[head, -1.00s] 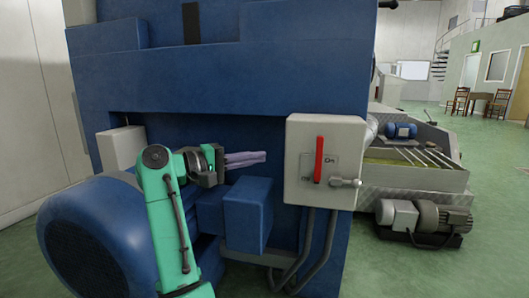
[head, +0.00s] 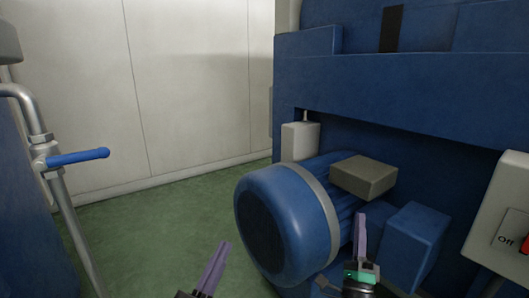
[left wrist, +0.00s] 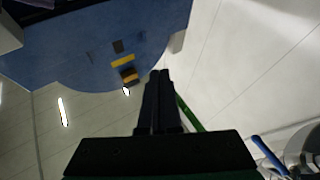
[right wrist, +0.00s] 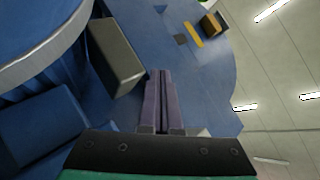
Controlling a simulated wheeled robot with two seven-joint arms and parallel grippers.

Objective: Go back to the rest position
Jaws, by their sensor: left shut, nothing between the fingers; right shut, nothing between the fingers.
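My left gripper (head: 216,264) shows at the bottom middle of the head view, with its purple fingers together and empty. In the left wrist view its dark fingers (left wrist: 158,95) are pressed together against the ceiling and the blue machine. My right gripper (head: 361,235) stands in front of the blue motor in the head view, fingers up, together and empty. The right wrist view also shows its closed fingers (right wrist: 158,98). Most of both arms is outside the head view.
The blue machine (head: 400,80) fills the right side, with its motor (head: 285,222) and grey terminal box (head: 364,175) close to my right gripper. A white switch box (head: 497,225) is at the right edge. A pipe with a blue valve handle (head: 78,158) stands left. Green floor (head: 165,220) between is clear.

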